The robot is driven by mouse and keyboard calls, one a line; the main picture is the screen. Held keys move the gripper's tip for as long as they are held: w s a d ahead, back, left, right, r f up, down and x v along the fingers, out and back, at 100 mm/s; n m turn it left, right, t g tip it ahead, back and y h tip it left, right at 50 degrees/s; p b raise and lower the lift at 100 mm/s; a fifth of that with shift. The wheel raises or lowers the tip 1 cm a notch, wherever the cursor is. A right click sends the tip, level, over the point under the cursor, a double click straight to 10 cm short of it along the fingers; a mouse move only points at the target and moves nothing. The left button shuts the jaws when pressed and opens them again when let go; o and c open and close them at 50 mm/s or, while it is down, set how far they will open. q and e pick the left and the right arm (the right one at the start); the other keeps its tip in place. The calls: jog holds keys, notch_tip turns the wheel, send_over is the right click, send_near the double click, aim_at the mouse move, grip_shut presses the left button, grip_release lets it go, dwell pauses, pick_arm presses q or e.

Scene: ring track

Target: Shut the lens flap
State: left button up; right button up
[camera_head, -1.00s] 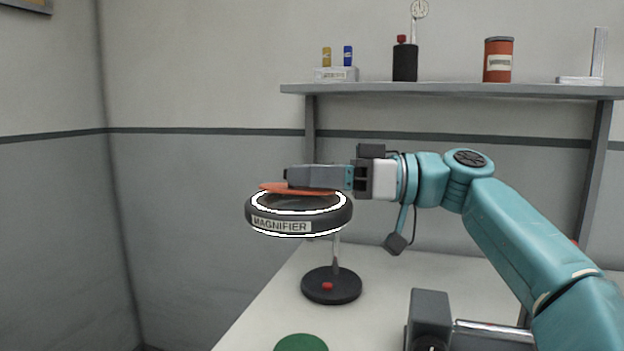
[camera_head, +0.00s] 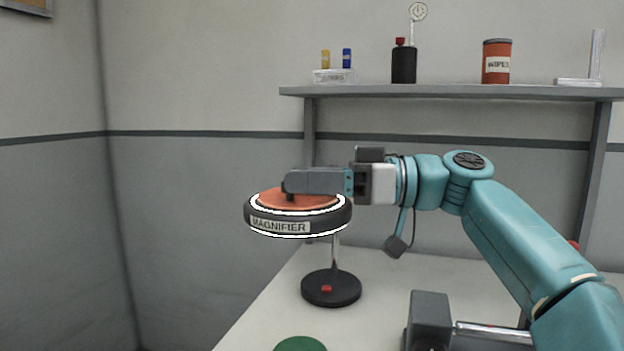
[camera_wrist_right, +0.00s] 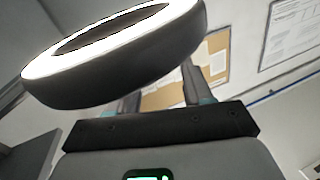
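The magnifier (camera_head: 333,221) is a dark round head with a lit white ring, on a thin post and a round black base (camera_head: 331,289). Its orange lens flap (camera_head: 315,200) lies flat, or nearly so, over the lens inside the ring. A small dark piece stands on the flap under my fingertips. My right gripper (camera_head: 290,182) is just above the flap; I cannot tell whether it touches. In the right wrist view the magnifier head (camera_wrist_right: 115,75) hides the fingertips, but the fingers stand apart with a gap between them. My left gripper is not in view.
The white bench (camera_head: 270,308) carries a green disc (camera_head: 300,344) and a dark grey block (camera_head: 429,315) with a metal bar. A wall shelf (camera_head: 450,92) above my right arm holds a wipes can (camera_head: 496,62), a black bottle (camera_head: 404,65) and small items. Left of the magnifier is free.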

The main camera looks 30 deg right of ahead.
jog(key=p+v, duration=0.3)
jog(key=v, duration=1.3)
jog(key=shift+s, duration=0.15)
jog(key=shift+d, duration=0.1)
